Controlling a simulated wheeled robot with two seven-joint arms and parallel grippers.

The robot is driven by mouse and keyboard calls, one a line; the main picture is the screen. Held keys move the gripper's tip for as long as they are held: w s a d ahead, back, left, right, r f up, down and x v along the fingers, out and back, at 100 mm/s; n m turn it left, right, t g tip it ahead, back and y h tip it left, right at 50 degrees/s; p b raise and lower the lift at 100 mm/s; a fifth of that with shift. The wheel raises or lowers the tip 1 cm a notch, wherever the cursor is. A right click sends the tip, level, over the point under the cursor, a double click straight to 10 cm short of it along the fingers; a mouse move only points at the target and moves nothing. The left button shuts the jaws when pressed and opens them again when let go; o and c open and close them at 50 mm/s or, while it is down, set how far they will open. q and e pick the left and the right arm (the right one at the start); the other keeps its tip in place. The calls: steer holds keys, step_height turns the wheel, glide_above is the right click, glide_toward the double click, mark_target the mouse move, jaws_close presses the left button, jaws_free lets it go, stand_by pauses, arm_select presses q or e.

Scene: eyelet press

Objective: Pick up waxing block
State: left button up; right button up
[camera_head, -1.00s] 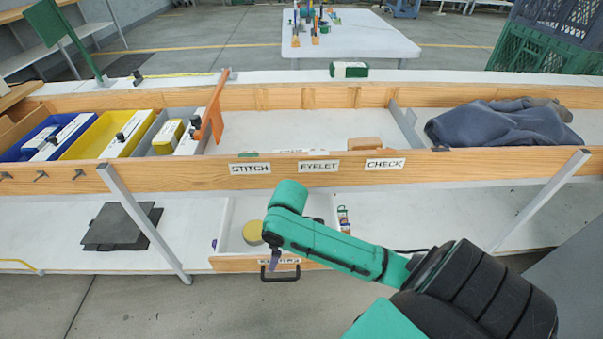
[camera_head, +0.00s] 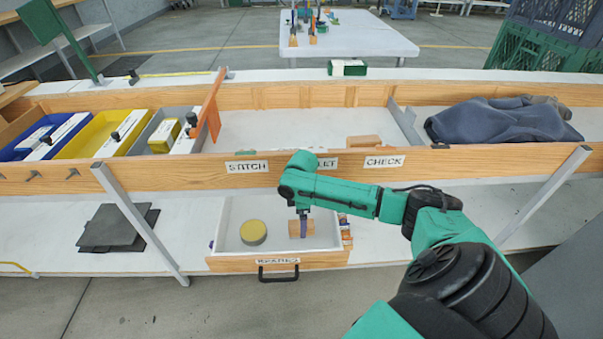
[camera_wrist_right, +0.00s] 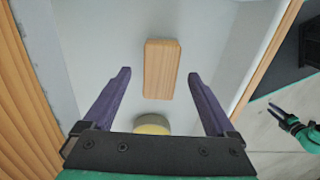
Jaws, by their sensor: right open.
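A plain wooden block (camera_head: 296,228), which looks like the waxing block, lies flat in the right part of the pulled-out drawer (camera_head: 235,261). My right gripper (camera_head: 303,234) is over the drawer at the block. In the right wrist view, the block (camera_wrist_right: 161,69) shows between the two purple fingers of my right gripper (camera_wrist_right: 158,73). The fingers are wide apart, with a gap on each side of the block. A green part that looks like my left gripper (camera_wrist_right: 285,113) shows small at the right edge of that view; its jaw state is unclear.
A round yellow-topped tin (camera_head: 253,232) stands in the drawer left of the block. A similar brown block (camera_head: 363,142) lies on the bench above. The drawer walls and the bench front (camera_head: 215,171) are close around my right arm. Dark plates (camera_head: 118,228) lie on the lower shelf.

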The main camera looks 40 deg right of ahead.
step_height(320, 180, down, 3)
steer(key=shift+f, duration=0.1)
jaws_close()
step_height(320, 180, up, 20)
steer(key=p, duration=0.3)
steer(key=c, duration=0.8)
jaws_free()
steer(key=c, duration=0.5)
